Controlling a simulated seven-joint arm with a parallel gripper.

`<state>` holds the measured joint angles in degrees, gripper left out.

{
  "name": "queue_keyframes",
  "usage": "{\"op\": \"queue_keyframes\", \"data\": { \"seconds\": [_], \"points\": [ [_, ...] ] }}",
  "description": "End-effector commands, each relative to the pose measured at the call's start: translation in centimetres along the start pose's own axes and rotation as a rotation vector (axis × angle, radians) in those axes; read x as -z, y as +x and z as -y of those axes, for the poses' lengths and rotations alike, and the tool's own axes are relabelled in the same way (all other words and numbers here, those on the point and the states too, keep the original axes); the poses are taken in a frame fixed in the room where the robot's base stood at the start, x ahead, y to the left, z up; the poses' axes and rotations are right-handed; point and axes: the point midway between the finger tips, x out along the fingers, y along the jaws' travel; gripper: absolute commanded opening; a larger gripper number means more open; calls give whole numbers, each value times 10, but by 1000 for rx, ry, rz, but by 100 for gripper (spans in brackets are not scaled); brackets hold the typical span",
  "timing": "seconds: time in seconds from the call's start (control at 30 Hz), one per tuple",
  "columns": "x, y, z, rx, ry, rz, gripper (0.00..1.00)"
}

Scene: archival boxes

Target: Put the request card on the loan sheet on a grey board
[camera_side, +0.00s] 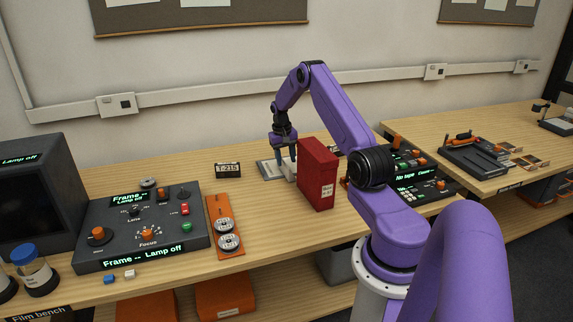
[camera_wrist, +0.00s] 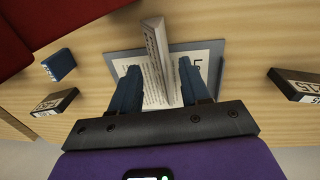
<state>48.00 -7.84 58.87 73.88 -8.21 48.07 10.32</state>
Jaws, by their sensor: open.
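The request card (camera_wrist: 155,48), a white folded card with print, stands tent-like over the loan sheet (camera_wrist: 204,62) in the wrist view. The sheet lies on a grey board (camera_wrist: 222,57). The card appears to rest on the sheet, but its lower edge is partly hidden. My gripper (camera_wrist: 158,68) is open, with one blue finger on either side of the card; a gap shows beside it, and contact is unclear. In the side view my gripper (camera_side: 283,153) points down over the board (camera_side: 264,170), with the white card (camera_side: 291,172) just below the fingers.
A tall red box (camera_side: 318,175) stands close on the right of the board and hides part of it. A small dark T-215 block (camera_side: 228,170) sits to the left. A control console (camera_side: 140,228) and an orange tray (camera_side: 224,228) are further left.

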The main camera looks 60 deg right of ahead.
Motion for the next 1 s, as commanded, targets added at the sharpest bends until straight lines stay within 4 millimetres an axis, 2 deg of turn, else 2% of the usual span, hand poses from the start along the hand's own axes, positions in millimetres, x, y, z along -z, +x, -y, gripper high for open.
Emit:
{"op": "queue_keyframes", "data": {
  "seconds": [0.1,0.3,0.53,0.63,0.67,0.77,0.83,0.9,0.97,1.0],
  "points": [
    [1,-27,0,1,2,-5,46],
    [0,-63,0,0,1,-3,46],
    [0,-86,0,0,0,-1,46],
    [-2,-93,8,1,-19,-3,46],
    [-4,-96,15,2,-34,-5,46],
    [-18,-112,50,8,-118,-15,46],
    [-36,-126,83,13,-203,-25,46],
    [-61,-142,118,19,-302,-35,46],
    [-85,-154,146,25,-389,-44,46],
    [-102,-162,162,28,-446,-50,46]
  ]
}}
